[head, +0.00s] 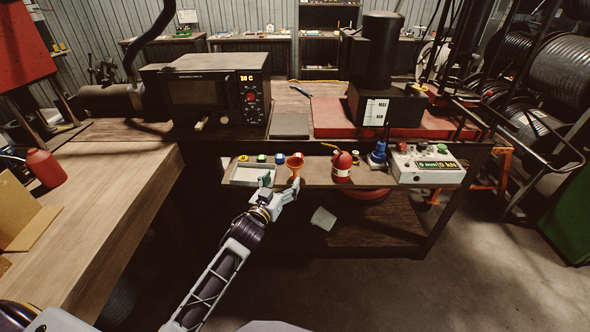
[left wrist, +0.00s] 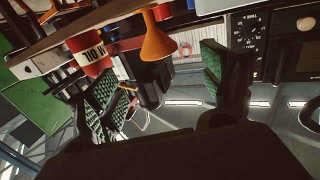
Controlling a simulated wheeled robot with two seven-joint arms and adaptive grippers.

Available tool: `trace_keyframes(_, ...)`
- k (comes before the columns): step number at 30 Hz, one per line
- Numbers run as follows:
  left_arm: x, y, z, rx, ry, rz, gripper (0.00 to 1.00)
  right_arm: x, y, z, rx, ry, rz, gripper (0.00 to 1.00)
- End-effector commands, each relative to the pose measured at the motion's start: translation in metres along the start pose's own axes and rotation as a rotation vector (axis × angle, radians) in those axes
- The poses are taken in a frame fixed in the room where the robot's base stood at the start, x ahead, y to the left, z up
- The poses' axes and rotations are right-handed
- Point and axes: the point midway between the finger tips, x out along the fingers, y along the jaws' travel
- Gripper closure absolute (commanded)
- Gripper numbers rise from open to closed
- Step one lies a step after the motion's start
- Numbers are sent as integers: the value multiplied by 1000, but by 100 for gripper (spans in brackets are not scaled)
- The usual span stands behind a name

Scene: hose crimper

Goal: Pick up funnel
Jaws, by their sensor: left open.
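The orange funnel (head: 295,162) stands with its wide mouth up at the front of a narrow brown shelf. My left gripper (head: 279,186) is open and empty just in front of and a little below the funnel. In the left wrist view the funnel (left wrist: 156,42) shows beyond the gap between the padded fingers of my left gripper (left wrist: 165,88). It is closer to the picture's top than the fingertips, and no contact shows. My right gripper is in neither view.
A red oil can (head: 341,168) stands close to the right of the funnel, with a blue-capped item (head: 378,152) and a control box (head: 427,163) further right. A pale tray (head: 247,174) lies to the left.

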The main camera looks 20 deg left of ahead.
Motion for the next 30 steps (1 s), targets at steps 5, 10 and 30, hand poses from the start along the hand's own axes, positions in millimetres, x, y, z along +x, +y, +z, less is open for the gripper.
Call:
trace_keyframes(5, 15, 0, 0, 0, 1, 0, 19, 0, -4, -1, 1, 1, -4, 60)
trace_keyframes(10, 28, 0, -1, 0, 1, 0, 19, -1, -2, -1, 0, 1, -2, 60)
trace_keyframes(30, 56, 0, 0, -1, 0, 0, 19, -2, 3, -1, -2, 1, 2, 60)
